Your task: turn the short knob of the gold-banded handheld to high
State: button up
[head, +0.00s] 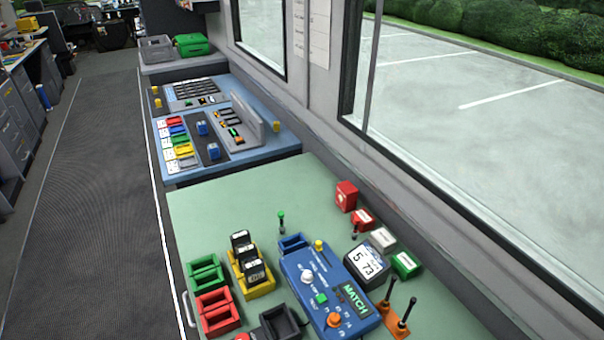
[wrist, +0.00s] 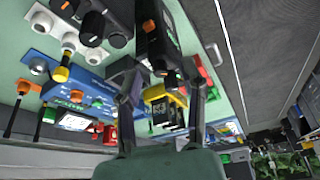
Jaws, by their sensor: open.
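My gripper (wrist: 164,82) shows in the wrist view with its two dark fingers well apart and nothing held between them; it is not in the head view. A black device (wrist: 168,42) with an orange knob (wrist: 148,25) is beyond the fingertips, apart from them. Beside it are large black knobs (wrist: 92,28). In the head view, dark handhelds (head: 253,268) stand in a yellow holder (head: 262,291) on the green table. The holder also shows between my fingers in the wrist view (wrist: 156,94), farther off. I cannot make out a gold band or the short knob's setting.
A blue MATCH unit (head: 306,262) with knobs stands right of the holder. Green (head: 204,270) and red (head: 217,311) bins are left, a black bin (head: 283,322) in front. Thin black rods (head: 410,308) rise at right. The table's back left (head: 215,205) is clear.

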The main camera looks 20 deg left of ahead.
jog(key=v, duration=0.7)
jog(key=shift+r, duration=0.25)
